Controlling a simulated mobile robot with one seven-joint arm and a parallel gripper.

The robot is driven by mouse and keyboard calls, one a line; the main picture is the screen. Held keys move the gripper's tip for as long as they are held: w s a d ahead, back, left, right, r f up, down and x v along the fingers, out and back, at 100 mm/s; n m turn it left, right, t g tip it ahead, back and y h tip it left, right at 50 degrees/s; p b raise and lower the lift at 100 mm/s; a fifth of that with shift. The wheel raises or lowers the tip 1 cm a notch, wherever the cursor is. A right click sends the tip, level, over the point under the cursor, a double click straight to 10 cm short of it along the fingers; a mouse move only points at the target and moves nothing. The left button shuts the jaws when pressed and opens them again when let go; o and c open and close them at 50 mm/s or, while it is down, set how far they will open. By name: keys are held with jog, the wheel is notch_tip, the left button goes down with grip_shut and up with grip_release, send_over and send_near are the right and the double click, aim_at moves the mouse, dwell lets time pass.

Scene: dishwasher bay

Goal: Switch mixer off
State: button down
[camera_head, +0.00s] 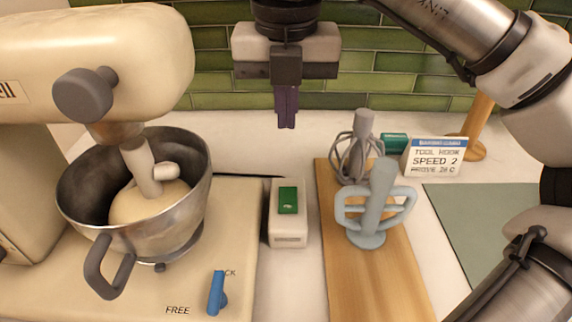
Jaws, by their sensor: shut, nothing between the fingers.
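The cream mixer (130,55) stands at the left with a grey knob (83,95) on its head. Its metal bowl (75,190) holds dough (145,203) around a pale hook (142,168). A small white switch box (288,232) with a green rocker (288,200) sits right of the mixer base. A blue lever (216,293) is on the base between the words FREE and a partly hidden label ending in CK. My gripper (286,122) points down, shut and empty, above and behind the switch box, apart from it.
A wooden board (395,275) right of the switch box holds a grey whisk (358,150) and a blue-grey beater (373,210). A green mat (460,215) lies at right. A green tiled wall (390,75) stands behind.

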aim_at(286, 192)
jog(key=shift+s, duration=0.1)
jog(key=f, duration=0.4)
jog(key=w+f+p, duration=0.1)
jog(key=f, duration=0.8)
jog(key=shift+w+f+p, duration=0.3)
jog(key=shift+w+f, duration=0.1)
jog(key=shift+w+f+b, duration=0.1)
jog(key=shift+f+b, duration=0.5)
jog(key=shift+b, duration=0.45)
jog(key=shift+r+p, duration=0.4)
jog(key=shift+f, duration=0.1)
